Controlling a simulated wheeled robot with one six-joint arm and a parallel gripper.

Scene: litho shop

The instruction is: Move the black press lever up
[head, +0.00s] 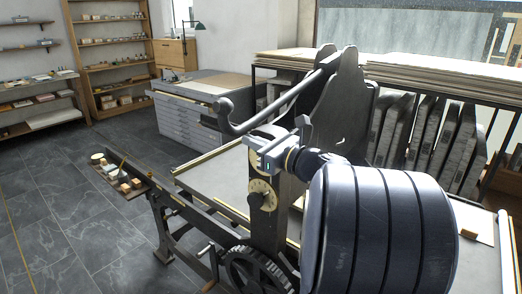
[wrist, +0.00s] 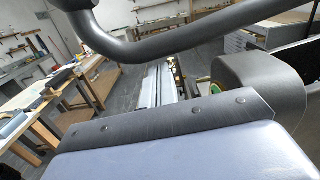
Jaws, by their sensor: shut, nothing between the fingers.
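The black press lever (head: 282,103) is a long dark bar. In the head view it runs from the upright press frame down and left to a hooked end. In the wrist view the lever (wrist: 190,40) crosses the top as a thick curved bar, close to the camera. My gripper (head: 257,157) is shut and empty. In the head view it shows just below the lever's bar, right of the hooked end, in front of the press post. I cannot tell whether it touches the lever. Its fingertips are not clear in the wrist view.
The press bed (head: 225,170) lies behind my gripper, and a spoked wheel (head: 255,275) is below. A round brass dial (head: 262,194) sits on the post. Grey slabs (head: 440,135) stand in a rack at right. Open floor (head: 60,190) lies to the left.

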